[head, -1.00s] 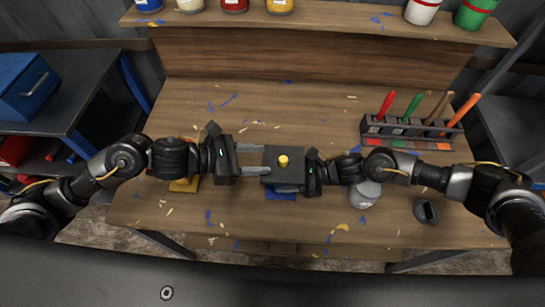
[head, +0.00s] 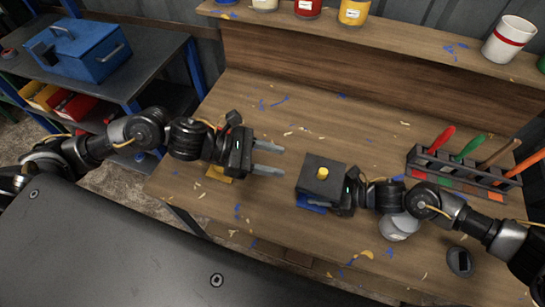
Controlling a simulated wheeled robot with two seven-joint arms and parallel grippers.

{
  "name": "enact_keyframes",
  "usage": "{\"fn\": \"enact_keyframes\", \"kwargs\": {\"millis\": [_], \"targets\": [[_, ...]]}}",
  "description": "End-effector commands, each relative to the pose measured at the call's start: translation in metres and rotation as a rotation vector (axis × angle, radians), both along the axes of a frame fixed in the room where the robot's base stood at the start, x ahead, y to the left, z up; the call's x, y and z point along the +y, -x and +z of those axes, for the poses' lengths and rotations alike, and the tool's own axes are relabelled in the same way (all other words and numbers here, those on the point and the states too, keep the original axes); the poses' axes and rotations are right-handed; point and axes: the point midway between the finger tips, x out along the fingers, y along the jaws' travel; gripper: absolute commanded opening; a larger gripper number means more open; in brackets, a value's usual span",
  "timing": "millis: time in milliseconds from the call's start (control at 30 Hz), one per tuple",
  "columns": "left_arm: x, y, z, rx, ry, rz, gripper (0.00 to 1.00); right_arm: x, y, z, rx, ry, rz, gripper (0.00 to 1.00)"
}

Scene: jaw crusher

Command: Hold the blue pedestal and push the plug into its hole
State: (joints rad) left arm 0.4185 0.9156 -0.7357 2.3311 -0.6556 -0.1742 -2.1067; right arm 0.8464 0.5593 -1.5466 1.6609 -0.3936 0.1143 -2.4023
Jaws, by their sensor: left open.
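A black square block (head: 311,188) with a yellow plug (head: 322,173) upright in its top is at the middle of the bench. The blue pedestal (head: 311,203) shows just below the block's front edge, mostly hidden by it. My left gripper (head: 282,159) is open and empty, its two fingers pointing at the block's left side with a small gap. My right gripper (head: 350,190) is against the block's right side. Its fingers are hidden behind or under the block, so I cannot tell whether they grip the pedestal.
A yellow piece (head: 218,174) lies under my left gripper. A rack (head: 460,176) with colour-handled tools stands at the right. A grey-white round object (head: 398,227) is under my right arm, and a small dark object (head: 459,262) is near it. Cans stand on the back shelf (head: 390,45).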

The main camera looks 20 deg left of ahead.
Motion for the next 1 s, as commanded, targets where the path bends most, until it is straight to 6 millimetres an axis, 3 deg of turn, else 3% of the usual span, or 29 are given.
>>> {"fn": "enact_keyframes", "kwargs": {"millis": [33, 200, 567, 1000], "targets": [[0.0, 0.0, 0.0, 0.0, 0.0, 0.0, 0.46, 0.0, 0.0, 0.0, -0.001, -0.001, 0.0, 0.44], [0.0, 0.0, 0.0, 0.0, 0.0, 0.0, 0.46, 0.0, 0.0, 0.0, 0.0, -0.001, 0.0, 0.65], [0.0, 0.0, 0.0, 0.0, 0.0, 0.0, 0.46, -0.006, -0.001, 0.003, 0.0, 0.001, -0.001, 0.65], [0.0, 0.0, 0.0, 0.0, 0.0, 0.0, 0.46, -0.079, -0.001, 0.043, -0.001, 0.001, -0.003, 0.65]]}}
